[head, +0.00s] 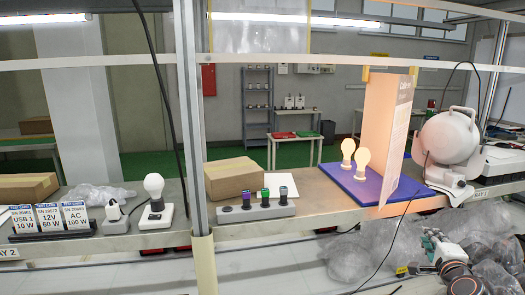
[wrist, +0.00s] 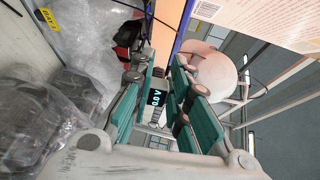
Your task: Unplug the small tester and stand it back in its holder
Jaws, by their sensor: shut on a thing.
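My gripper (head: 432,243) is at the lower right of the head view, below the front edge of the bench and near clear plastic bags. In the wrist view its green-padded fingers (wrist: 160,82) are shut on the small tester (wrist: 157,98), a dark piece with a lit display reading 0.0 V. The tester sits between the pads, and much of it is hidden by the fingers. I cannot make out the tester in the head view. I cannot tell which thing is its holder.
A grey socket strip (head: 253,213) with several coloured plugs stands mid-bench. Labelled test cards (head: 48,220) and a bulb lamp (head: 154,190) stand left. A blue board (head: 365,187) bears two bulbs. A round white device (head: 450,136) stands right. Plastic bags (head: 350,260) and a black cable lie near my gripper.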

